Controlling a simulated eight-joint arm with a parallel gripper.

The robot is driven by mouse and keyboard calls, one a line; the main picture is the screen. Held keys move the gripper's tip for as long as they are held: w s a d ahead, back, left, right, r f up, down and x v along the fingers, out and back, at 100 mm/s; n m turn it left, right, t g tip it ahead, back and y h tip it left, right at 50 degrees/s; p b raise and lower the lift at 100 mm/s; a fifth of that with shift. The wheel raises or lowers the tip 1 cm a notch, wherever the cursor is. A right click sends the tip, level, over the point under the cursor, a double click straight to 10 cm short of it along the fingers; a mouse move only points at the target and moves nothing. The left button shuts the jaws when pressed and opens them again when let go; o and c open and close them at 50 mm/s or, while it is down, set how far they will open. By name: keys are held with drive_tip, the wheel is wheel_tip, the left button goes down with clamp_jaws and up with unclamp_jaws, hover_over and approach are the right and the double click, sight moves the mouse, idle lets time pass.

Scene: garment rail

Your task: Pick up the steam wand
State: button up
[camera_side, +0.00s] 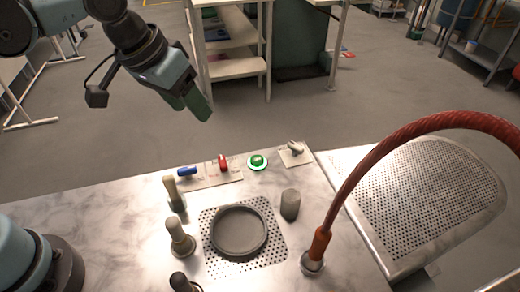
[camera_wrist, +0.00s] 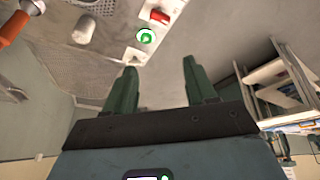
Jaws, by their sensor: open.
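A thick red hose (camera_side: 400,132) arches in from the right in the side view and ends in an orange handle (camera_side: 319,243) standing near upright in a silver base on the worktop. This looks like the steam wand. Its orange part also shows at the top left of the wrist view (camera_wrist: 14,27). My gripper (camera_side: 190,105) is high at the upper left in the side view, beyond the worktop's back edge and well apart from the wand. In the wrist view, its two green fingers (camera_wrist: 160,70) are spread with nothing between them.
The marble worktop (camera_side: 110,215) holds a round grey dish (camera_side: 239,231), a grey cylinder (camera_side: 290,204), several knobbed posts (camera_side: 180,238), a green button (camera_side: 257,161) and a red switch (camera_side: 223,163). A perforated metal board (camera_side: 430,180) lies at right. Shelving (camera_side: 235,68) stands behind.

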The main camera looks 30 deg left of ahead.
drive_tip(key=d+m+g, duration=0.1)
drive_tip(key=d+g, duration=0.2)
drive_tip(key=d, duration=1.2)
drive_tip(key=m+g+y, duration=0.1)
drive_tip(key=y, duration=0.1)
approach(319, 245)
drive_tip(key=shift+w+f, duration=0.25)
drive_tip(key=shift+w, duration=0.5)
drive_tip(key=shift+f, duration=0.3)
wheel_tip(319, 245, down, 11)
drive_tip(key=shift+a+f, duration=0.15)
drive_tip(key=shift+f, duration=0.1)
clamp_jaws()
